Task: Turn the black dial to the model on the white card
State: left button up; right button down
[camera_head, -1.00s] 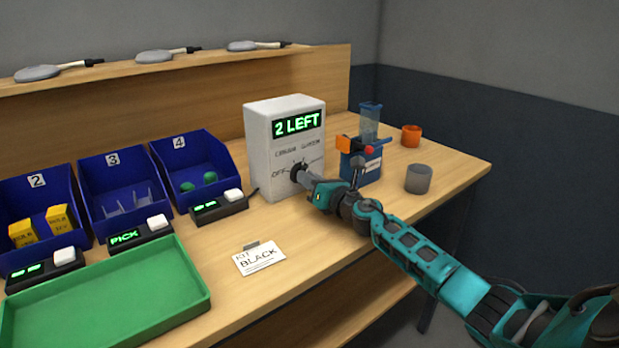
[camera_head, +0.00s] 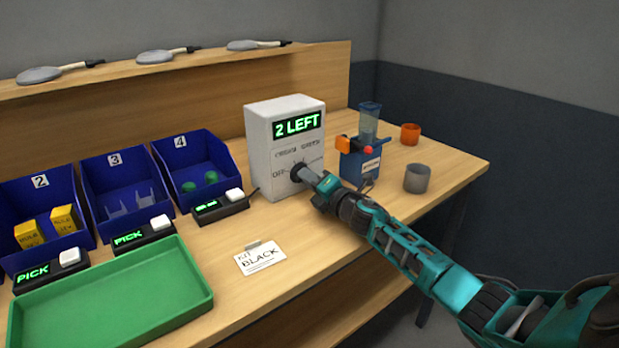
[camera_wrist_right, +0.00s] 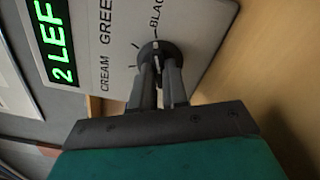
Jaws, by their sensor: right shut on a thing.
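The black dial (camera_wrist_right: 157,50) sits on the front of a white box (camera_head: 262,150) whose green display (camera_head: 297,124) reads "2 LEFT". In the right wrist view, CREAM, GREEN and a partly cut-off BLACK are printed around the dial. A pale mark shows on the dial, but which label it points at is hard to tell. My right gripper (camera_head: 308,177) is shut on the dial, one finger on each side, and hides much of it in the head view. My left gripper is not in view.
Blue bins (camera_head: 120,187) with button boxes stand at left, behind a green tray (camera_head: 200,300). A blue device (camera_head: 358,165) with an orange part stands right of the box, near a grey cup (camera_head: 417,178) and orange cup (camera_head: 410,134).

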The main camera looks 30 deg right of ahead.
jog(key=shift+m, duration=0.4)
jog(key=c, duration=1.1)
grip_release()
jog(key=shift+c, duration=0.2)
jog(key=shift+s, duration=0.1)
jog(key=s, duration=0.8)
jog(key=s+d, duration=0.1)
jog(key=s, duration=0.3)
jog(key=shift+s, duration=0.4)
